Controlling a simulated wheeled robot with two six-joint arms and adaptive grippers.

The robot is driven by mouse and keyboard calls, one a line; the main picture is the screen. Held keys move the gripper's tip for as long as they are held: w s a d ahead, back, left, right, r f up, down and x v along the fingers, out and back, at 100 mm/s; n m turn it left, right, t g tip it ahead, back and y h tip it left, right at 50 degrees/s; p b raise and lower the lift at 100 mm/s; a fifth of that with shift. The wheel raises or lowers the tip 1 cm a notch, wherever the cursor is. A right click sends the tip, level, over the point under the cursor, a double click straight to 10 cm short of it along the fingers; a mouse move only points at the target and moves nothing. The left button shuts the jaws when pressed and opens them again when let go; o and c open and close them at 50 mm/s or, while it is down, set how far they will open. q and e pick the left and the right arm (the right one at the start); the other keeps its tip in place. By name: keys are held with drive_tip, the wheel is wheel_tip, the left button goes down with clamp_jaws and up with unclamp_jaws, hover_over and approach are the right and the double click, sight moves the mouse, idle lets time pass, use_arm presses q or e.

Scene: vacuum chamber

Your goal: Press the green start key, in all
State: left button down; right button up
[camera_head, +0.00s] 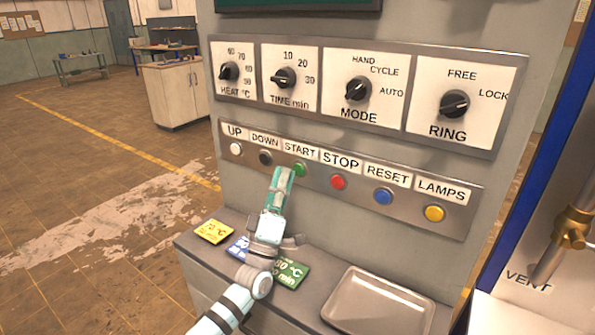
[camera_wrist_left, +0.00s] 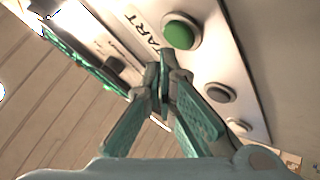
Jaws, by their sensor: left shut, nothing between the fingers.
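The green start key (camera_head: 300,169) sits under the START label in the row of buttons on the grey panel. It also shows in the left wrist view (camera_wrist_left: 179,33), round and in a pale collar, uncovered. My left gripper (camera_head: 284,174) is shut and empty, with its tips just left of and slightly below the green key in the head view. In the left wrist view the closed fingertips (camera_wrist_left: 164,62) lie below and a little left of the key in the picture. A gap shows between them there. I cannot tell the depth between tips and panel. My right gripper is not in view.
Beside the green key are the black DOWN button (camera_head: 265,157) and the red STOP button (camera_head: 338,182). Dials including MODE (camera_head: 357,89) sit above. On the ledge below are coloured cards, one green (camera_head: 292,273), and an empty metal tray (camera_head: 378,306).

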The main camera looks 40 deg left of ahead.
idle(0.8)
use_arm(q)
drive_tip(key=shift+w+b, duration=0.35)
drive_tip(key=shift+w, duration=0.05)
drive_tip(key=shift+w+b, duration=0.4)
idle(0.6)
drive_tip(key=shift+s+p, duration=0.75)
drive_tip(key=shift+s, duration=0.05)
drive_tip(key=s+p, duration=0.3)
drive_tip(key=s, duration=0.2)
drive_tip(key=shift+d, duration=0.1)
idle(0.3)
